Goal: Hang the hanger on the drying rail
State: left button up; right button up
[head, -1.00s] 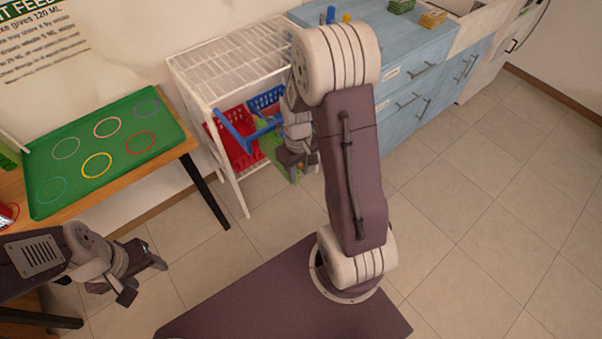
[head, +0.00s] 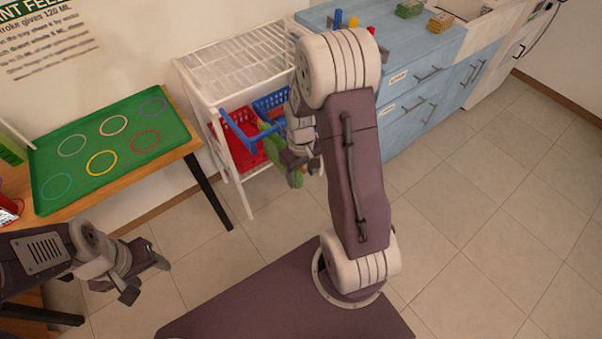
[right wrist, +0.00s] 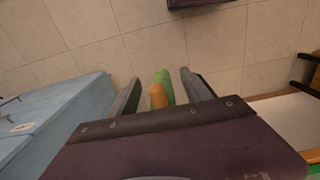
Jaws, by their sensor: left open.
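The green hanger (head: 271,147) shows at the side of the white rack, next to the blue rail (head: 238,136). Whether it rests on the rail is hidden by my right gripper. My right gripper (head: 304,160) is beside it. In the right wrist view, the hanger's green part (right wrist: 164,84) and an orange part (right wrist: 157,95) lie between the spread fingers of my right gripper (right wrist: 160,85), with gaps at both sides. My left gripper (head: 146,270) is open and empty, low at the left, far from the hanger.
The white rack (head: 225,70) holds a red basket (head: 234,140) and a blue basket (head: 270,102). Blue cabinets (head: 412,92) stand to its right. A table with a green tray (head: 85,180) is at the left. The floor at the right is clear.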

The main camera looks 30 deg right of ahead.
notch_tip(320, 180, up, 9)
jog(key=shift+p, duration=1)
jog(key=s+a+r+m+t+p, duration=0.1)
jog(key=s+a+r+p, duration=0.4)
jog(key=s+a, duration=0.3)
jog(key=shift+a, duration=0.45)
